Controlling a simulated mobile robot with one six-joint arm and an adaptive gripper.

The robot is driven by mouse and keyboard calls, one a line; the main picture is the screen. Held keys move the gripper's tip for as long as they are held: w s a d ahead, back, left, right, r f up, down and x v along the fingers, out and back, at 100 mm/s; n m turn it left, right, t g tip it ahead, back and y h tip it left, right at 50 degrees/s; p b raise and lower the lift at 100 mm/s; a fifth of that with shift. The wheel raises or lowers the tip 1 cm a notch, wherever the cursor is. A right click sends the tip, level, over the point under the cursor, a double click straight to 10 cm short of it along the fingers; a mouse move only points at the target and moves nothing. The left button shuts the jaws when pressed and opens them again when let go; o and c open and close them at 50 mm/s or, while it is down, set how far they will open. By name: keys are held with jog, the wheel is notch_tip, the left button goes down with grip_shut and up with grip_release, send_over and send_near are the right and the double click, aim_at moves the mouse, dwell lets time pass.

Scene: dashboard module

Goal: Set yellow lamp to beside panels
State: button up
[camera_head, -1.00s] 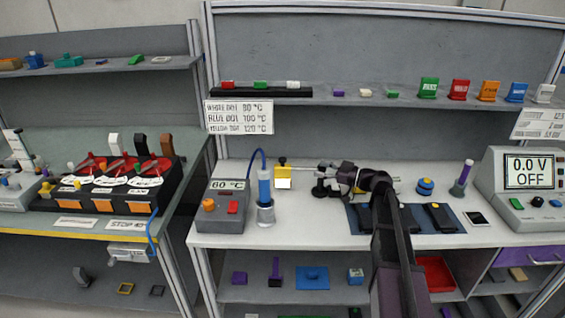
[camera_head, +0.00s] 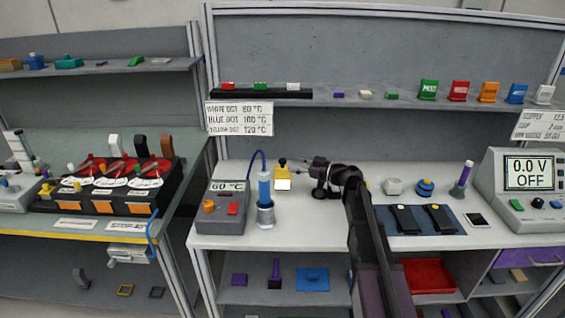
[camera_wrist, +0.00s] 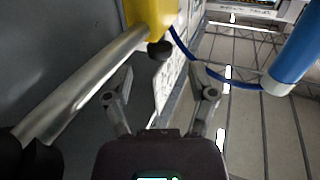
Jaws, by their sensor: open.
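The yellow lamp (camera_head: 283,180) has a pale lit face and stands on the white bench, right of the blue cylinder. In the wrist view its yellow body (camera_wrist: 150,14) shows at the top, ahead of my fingers, with a metal rod running from it to a dark part at lower left. My gripper (camera_wrist: 163,84) is open with nothing between its fingers. In the head view it is close to the lamp's right side, partly hidden by my own wrist. Two dark panels (camera_head: 405,219) (camera_head: 439,218) lie on a blue mat (camera_head: 385,222) to the right.
A grey heater box (camera_head: 222,207) reading 60 °C and a blue cylinder (camera_head: 264,190) in a metal holder stand left of the lamp. A shelf (camera_head: 380,98) runs above.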

aim_at(283, 160)
jog(key=shift+x, duration=2.45)
grip_shut()
